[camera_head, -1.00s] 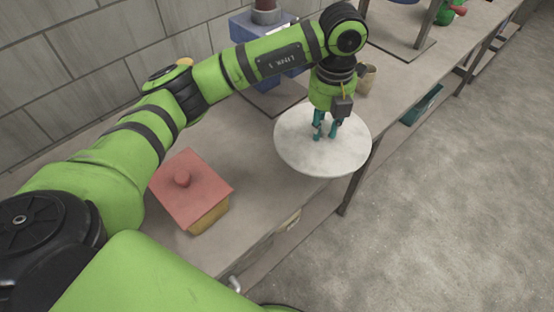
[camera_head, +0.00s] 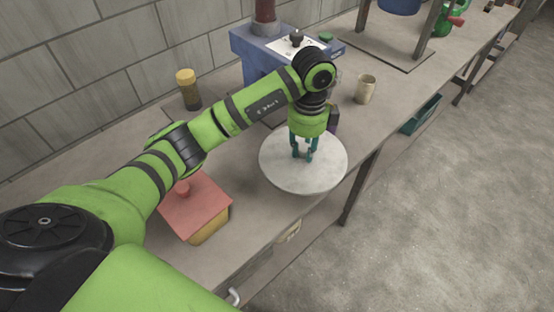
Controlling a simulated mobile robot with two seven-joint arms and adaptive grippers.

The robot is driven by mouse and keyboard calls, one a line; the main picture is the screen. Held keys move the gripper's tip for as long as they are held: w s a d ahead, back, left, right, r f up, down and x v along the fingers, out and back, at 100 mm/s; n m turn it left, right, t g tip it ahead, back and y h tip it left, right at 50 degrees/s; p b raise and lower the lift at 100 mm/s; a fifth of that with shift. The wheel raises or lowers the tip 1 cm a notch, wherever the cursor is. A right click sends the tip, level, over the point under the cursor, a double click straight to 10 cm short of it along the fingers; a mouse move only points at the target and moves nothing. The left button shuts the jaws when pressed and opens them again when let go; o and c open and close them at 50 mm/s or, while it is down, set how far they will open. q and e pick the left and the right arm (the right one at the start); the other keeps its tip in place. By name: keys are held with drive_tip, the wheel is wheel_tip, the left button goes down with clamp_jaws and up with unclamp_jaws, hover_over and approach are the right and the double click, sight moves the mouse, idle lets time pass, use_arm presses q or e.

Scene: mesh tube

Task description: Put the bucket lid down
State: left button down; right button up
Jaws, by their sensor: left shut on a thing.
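The bucket lid (camera_head: 283,172) is a wide, round, whitish disc over the front part of the workbench (camera_head: 249,219). Its right edge reaches out to the bench's front edge. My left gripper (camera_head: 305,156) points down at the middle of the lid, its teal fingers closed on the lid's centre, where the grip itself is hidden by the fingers. I cannot tell whether the lid touches the bench top. My right gripper is not in view.
A red-lidded yellow box (camera_head: 209,207) stands left of the lid. A yellow-capped jar (camera_head: 188,90) is near the wall. A blue machine (camera_head: 262,48) stands behind, and a beige cup (camera_head: 365,89) stands right of it. Open floor (camera_head: 440,190) lies to the right.

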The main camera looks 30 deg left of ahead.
sight(277, 147)
use_arm(q)
drive_tip(key=a+f, duration=0.1)
drive_tip(key=a, duration=0.1)
drive_tip(key=a+f+p, duration=0.1)
drive_tip(key=a, duration=0.1)
drive_tip(key=a+f, duration=0.2)
drive_tip(key=a, duration=0.1)
drive_tip(key=shift+s+p, duration=0.35)
drive_tip(key=shift+s, duration=0.05)
wheel_tip(277, 147, down, 3)
drive_tip(key=shift+f+p, duration=0.1)
drive_tip(key=shift+p, duration=0.5)
drive_tip(key=shift+f, duration=0.45)
drive_tip(key=shift+f, duration=0.1)
drive_tip(key=c, duration=1)
unclamp_jaws()
